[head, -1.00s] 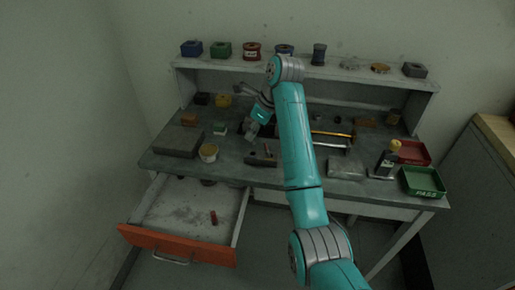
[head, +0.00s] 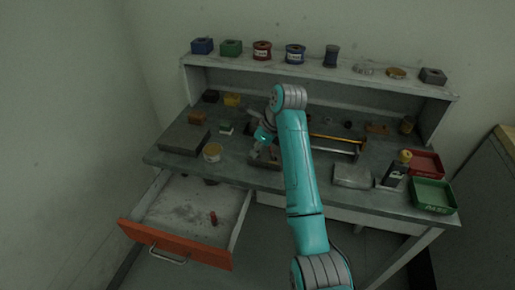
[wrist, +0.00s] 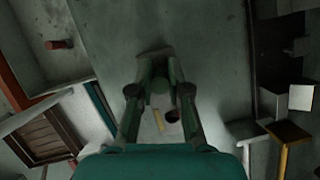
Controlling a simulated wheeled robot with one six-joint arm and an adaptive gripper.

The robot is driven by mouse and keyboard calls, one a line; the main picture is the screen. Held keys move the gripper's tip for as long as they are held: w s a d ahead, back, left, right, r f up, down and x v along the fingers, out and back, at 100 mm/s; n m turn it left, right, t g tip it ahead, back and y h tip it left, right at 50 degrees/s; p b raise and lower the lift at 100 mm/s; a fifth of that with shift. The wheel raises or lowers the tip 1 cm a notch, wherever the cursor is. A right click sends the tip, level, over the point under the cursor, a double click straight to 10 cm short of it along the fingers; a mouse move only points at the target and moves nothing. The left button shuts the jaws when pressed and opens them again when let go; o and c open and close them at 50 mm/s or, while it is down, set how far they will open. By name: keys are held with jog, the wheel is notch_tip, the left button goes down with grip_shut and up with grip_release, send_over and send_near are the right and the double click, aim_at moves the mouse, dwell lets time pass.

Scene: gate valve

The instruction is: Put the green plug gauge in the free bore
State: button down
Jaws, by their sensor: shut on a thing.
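My gripper (head: 256,154) is low over the front middle of the workbench, beside or above a low dark block (head: 264,164). In the wrist view my gripper (wrist: 159,88) has its fingers shut on a dull grey-green cylinder, the green plug gauge (wrist: 158,98). The gauge's far end is hard to make out. A dark round spot (wrist: 172,116) and a yellowish strip show just behind it between the fingers; I cannot tell whether the spot is a bore. In the head view my arm and gripper cover part of the block, and its bores are not readable.
A grey box (head: 352,175), bottle (head: 396,168) and green tray (head: 433,195) stand right.

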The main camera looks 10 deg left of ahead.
jog(key=shift+f, duration=0.35)
jog(key=shift+s+d+f, duration=0.1)
jog(key=shift+f, duration=0.2)
jog(key=c, duration=1.1)
grip_release()
jog(key=shift+f, duration=0.2)
